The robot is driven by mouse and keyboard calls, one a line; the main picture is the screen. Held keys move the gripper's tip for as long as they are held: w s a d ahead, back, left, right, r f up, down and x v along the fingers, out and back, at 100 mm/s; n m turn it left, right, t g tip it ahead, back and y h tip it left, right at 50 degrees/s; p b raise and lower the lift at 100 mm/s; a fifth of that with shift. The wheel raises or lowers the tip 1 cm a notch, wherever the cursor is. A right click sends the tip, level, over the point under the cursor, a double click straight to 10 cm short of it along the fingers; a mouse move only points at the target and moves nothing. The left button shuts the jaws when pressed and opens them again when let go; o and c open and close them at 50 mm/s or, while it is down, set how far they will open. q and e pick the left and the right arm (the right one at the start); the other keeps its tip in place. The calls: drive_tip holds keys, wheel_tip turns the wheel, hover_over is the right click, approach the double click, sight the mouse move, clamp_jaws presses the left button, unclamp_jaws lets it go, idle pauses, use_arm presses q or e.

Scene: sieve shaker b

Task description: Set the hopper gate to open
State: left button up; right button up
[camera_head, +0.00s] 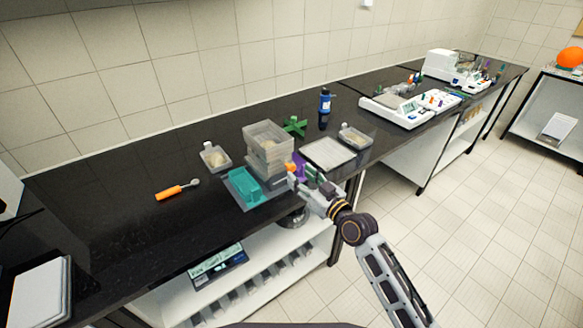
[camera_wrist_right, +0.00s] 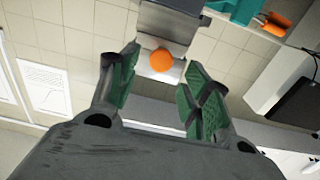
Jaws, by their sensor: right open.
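The sieve shaker stands on the black bench, with a clear boxy hopper (camera_head: 268,143) on top and a teal tray (camera_head: 243,187) at its front. A small orange knob (camera_head: 290,168) sits at the hopper's right side; I take it for the gate's handle. In the right wrist view the orange knob (camera_wrist_right: 161,60) shows in front of a grey metal plate (camera_wrist_right: 168,28). My right gripper (camera_head: 303,179) is close beside the shaker. Its green-padded fingers are apart on either side of the knob in view; contact cannot be told. My left gripper is not in view.
An orange-handled tool (camera_head: 175,190) lies left of the shaker. The bench's left part is mostly clear.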

sight(293, 169)
drive_tip(key=shift+x, duration=2.85)
clamp_jaws()
